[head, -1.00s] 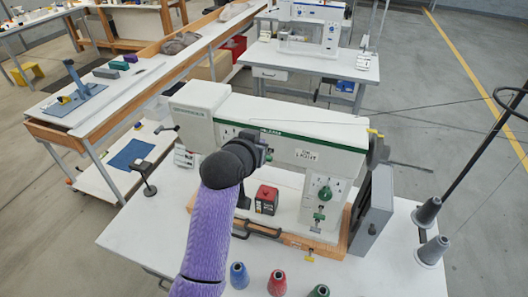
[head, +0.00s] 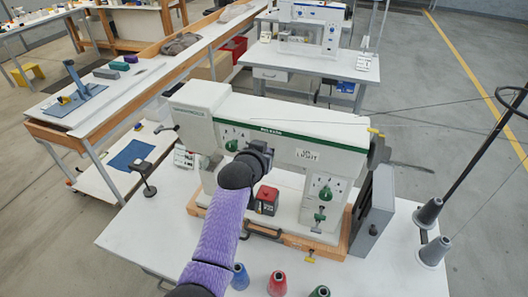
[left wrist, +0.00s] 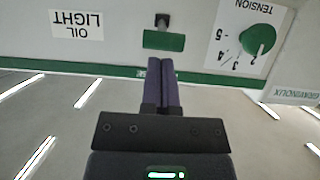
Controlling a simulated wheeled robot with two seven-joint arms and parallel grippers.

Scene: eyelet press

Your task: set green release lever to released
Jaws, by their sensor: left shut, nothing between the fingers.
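The green release lever (left wrist: 164,40) shows in the left wrist view as a short green block beside a dark mount on the white machine face, between the tension dial and the "OIL LIGHT" label. In the head view my gripper and wrist hide it. My left gripper (left wrist: 161,62) is shut and empty, its fingertips just short of the green block; I cannot tell whether they touch. In the head view my left gripper (head: 265,150) is at the front of the white sewing machine (head: 290,122). My right gripper is not in view.
The green tension dial (left wrist: 257,39) is beside the lever. Blue, red and green cones (head: 277,284) stand at the table's front. Grey thread cones (head: 430,211) and a thread stand are at right.

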